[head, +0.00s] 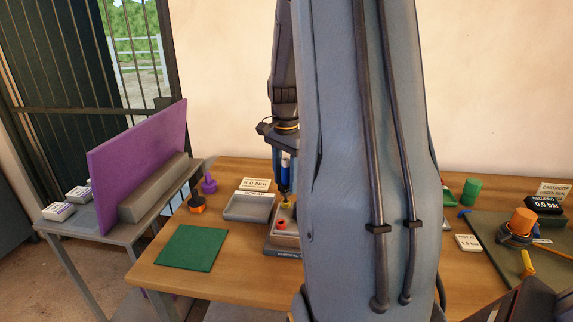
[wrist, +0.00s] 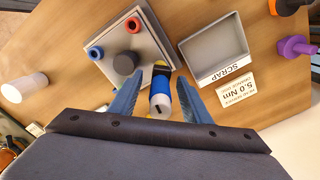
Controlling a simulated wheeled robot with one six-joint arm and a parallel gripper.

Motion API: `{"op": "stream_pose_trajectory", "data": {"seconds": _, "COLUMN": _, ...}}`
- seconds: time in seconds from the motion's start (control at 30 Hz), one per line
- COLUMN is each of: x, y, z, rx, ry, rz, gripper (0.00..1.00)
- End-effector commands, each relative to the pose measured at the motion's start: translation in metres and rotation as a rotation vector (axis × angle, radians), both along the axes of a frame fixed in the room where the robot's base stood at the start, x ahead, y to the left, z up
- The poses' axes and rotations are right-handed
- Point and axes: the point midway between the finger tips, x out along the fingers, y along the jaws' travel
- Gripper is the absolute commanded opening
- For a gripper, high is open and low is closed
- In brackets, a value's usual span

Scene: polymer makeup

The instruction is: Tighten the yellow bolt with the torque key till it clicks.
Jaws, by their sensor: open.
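A blue torque key (head: 285,166) stands upright over the assembly block (head: 283,251). In the wrist view the key (wrist: 160,97), with blue and white bands and a dark slot, lies between the spread fingers of my gripper (wrist: 161,76). My gripper is open around the key, and I cannot tell whether a finger touches it. Yellow shows at the key's lower end in both views; I cannot tell whether it is the yellow bolt or part of the key. The block (wrist: 100,60) also carries a red cap (wrist: 95,52), a blue cap (wrist: 132,25) and a dark knob (wrist: 125,63).
A grey scrap tray (head: 249,208) and a 5.0 Nm sign (head: 255,184) stand beside the block. Orange (head: 196,204) and purple (head: 209,184) tools stand to the left. A green mat (head: 190,248) lies clear at front left. My arm hides the table's middle.

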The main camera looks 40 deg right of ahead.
Motion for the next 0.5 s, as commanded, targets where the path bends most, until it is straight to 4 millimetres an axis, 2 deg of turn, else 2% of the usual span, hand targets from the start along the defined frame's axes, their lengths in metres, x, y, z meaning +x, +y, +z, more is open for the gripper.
{"op": "stream_pose_trajectory", "data": {"seconds": 0.2, "x": 0.0, "y": 0.0, "z": -0.019, "rx": 0.0, "ry": 0.001, "rz": 0.0, "gripper": 0.44}}
{"op": "stream_pose_trajectory", "data": {"seconds": 0.5, "x": 0.0, "y": 0.0, "z": -0.023, "rx": -0.001, "ry": -0.001, "rz": 0.0, "gripper": 0.44}}
